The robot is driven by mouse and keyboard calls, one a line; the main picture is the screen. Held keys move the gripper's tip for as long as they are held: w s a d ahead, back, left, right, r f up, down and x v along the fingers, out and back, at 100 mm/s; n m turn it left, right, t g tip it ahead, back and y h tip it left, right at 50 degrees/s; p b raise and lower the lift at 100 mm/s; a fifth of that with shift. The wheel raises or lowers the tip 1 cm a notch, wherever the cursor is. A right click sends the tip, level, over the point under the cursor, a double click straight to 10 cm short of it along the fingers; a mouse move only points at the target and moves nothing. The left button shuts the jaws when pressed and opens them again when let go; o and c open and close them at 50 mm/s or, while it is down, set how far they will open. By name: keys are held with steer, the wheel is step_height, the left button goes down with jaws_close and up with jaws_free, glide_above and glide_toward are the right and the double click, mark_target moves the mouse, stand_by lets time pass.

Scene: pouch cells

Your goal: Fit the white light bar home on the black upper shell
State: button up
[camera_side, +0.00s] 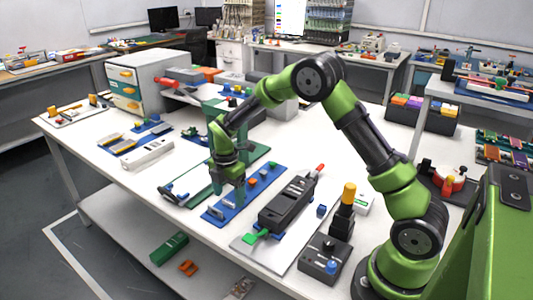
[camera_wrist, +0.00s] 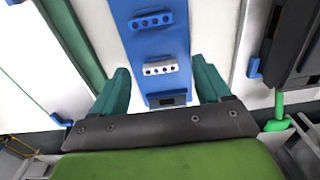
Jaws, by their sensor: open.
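The white light bar (camera_wrist: 160,67), a short pale piece with a row of dark round holes, lies on the blue board (camera_wrist: 135,48) in the wrist view. My gripper (camera_wrist: 162,84) is open and empty, its teal fingers apart on either side of the board, with the bar in line between them. In the side view my gripper (camera_side: 228,187) points down over the blue board (camera_side: 235,207); its height above the bar is hard to judge. The black upper shell appears to be the long black body (camera_side: 287,205) to the right, partly seen in the wrist view (camera_wrist: 298,45).
A blue piece with holes (camera_wrist: 151,21) lies beyond the bar on the same board. A green tab (camera_side: 256,237) sticks out from the black body's near end. A black box with a yellow-topped post (camera_side: 346,197) stands right of it. A white strip (camera_side: 147,154) lies at left.

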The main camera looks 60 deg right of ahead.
steer(key=shift+f, duration=0.85)
steer(key=shift+c, duration=0.4)
steer(key=c, duration=1)
steer(key=shift+c, duration=0.2)
